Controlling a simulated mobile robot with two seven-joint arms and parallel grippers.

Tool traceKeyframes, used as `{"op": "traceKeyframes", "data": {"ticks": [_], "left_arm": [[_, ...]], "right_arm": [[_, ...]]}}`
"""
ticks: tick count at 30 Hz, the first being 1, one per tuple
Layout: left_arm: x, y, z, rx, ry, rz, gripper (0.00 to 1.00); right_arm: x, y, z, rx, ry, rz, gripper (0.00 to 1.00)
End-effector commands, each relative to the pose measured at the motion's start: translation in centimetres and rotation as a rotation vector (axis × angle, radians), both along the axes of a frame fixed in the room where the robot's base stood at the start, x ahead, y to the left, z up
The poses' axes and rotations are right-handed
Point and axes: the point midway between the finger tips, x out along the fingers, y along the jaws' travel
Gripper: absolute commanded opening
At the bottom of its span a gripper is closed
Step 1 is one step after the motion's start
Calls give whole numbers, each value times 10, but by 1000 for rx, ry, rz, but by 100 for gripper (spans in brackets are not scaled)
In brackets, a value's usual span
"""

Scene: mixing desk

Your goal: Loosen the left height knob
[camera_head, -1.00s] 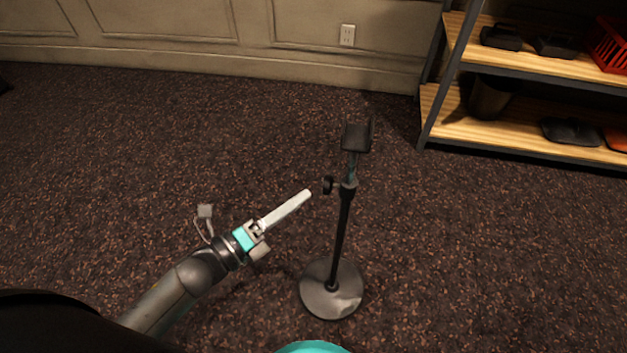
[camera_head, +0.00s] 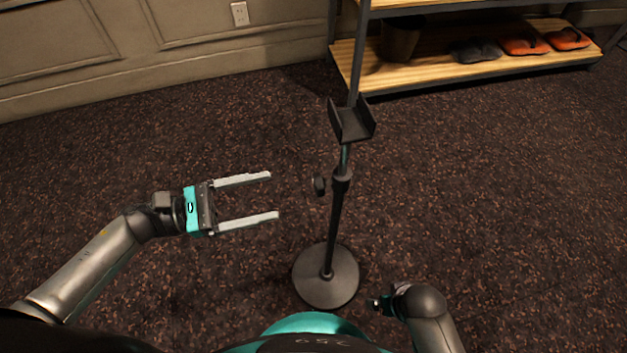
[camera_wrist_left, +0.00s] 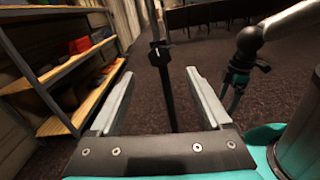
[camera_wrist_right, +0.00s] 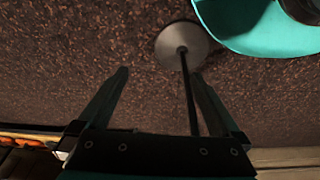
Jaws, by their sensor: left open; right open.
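A black stand has a thin upright pole (camera_head: 334,225), a round base (camera_head: 326,285) on the carpet and a U-shaped cradle (camera_head: 352,124) on top. A small dark knob (camera_head: 319,185) sticks out from the pole's left side, below the cradle. My left gripper (camera_head: 272,195) is open and empty, its fingers pointing at the knob from the left with a gap between. In the left wrist view the knob (camera_wrist_left: 160,53) and pole show beyond and between the fingertips. My right gripper (camera_wrist_right: 160,73) is open and empty; its wrist view shows the pole (camera_wrist_right: 188,90) and base beyond it.
A metal-framed shelf (camera_head: 440,72) with wooden boards, a dark bin and shoes stands behind the stand. A panelled wall (camera_head: 130,55) with an outlet runs along the back. The carpet around the stand is clear.

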Motion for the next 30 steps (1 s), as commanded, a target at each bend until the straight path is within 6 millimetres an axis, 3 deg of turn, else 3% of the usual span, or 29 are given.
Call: {"op": "traceKeyframes", "data": {"ticks": [6,13,18,27,30], "left_arm": [[16,-48,1,-4,-4,-2,81],[28,-83,0,-3,-2,1,81],[31,-95,0,-1,1,1,81],[32,-97,0,-1,1,2,81],[32,-97,0,-1,1,2,71]], "right_arm": [[4,1,3,3,-10,-1,100],[7,2,7,4,-13,0,100],[10,3,11,6,-23,0,100],[8,2,11,5,-17,-1,100],[8,2,11,5,-17,-1,100]]}}
